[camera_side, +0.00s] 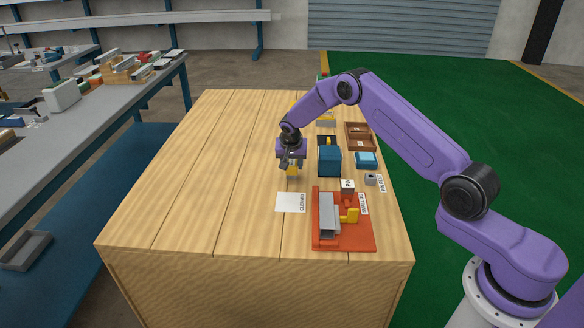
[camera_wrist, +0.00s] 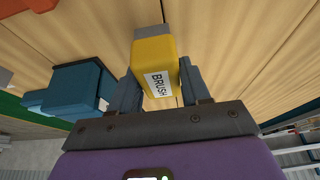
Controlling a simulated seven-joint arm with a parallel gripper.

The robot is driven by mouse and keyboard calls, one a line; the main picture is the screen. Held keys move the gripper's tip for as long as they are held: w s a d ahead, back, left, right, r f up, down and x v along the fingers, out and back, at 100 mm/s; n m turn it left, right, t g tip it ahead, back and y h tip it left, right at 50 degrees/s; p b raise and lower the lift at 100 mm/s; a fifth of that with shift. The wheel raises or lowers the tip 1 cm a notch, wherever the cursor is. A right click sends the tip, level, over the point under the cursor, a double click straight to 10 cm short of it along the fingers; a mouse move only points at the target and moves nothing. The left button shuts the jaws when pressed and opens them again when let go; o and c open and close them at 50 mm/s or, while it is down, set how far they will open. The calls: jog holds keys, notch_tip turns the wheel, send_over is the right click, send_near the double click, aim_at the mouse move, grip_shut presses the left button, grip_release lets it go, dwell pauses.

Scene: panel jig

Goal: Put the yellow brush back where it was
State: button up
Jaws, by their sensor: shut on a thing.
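The yellow brush (camera_wrist: 152,52), labelled BRUSH, is held between the two fingers of my gripper (camera_wrist: 158,80) in the wrist view. In the side view the brush (camera_side: 292,171) shows as a small yellow block under my gripper (camera_side: 291,163), over the middle of the wooden table. My gripper is shut on it. The brush's lower end is mostly hidden, and I cannot tell how far it is above the wood. A blue open-topped box (camera_side: 329,162) stands just right of my gripper; it also shows in the wrist view (camera_wrist: 78,92).
A white card (camera_side: 290,202) lies in front of my gripper. A red jig (camera_side: 345,244) with a grey panel (camera_side: 327,213) and a yellow clamp (camera_side: 350,215) is at the front right. A brown tray (camera_side: 360,143) and a light-blue block (camera_side: 366,160) stand further right. The table's left half is clear.

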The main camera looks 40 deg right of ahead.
jog(key=shift+f, duration=0.9)
jog(key=shift+f, duration=0.1)
jog(key=o, duration=1.1)
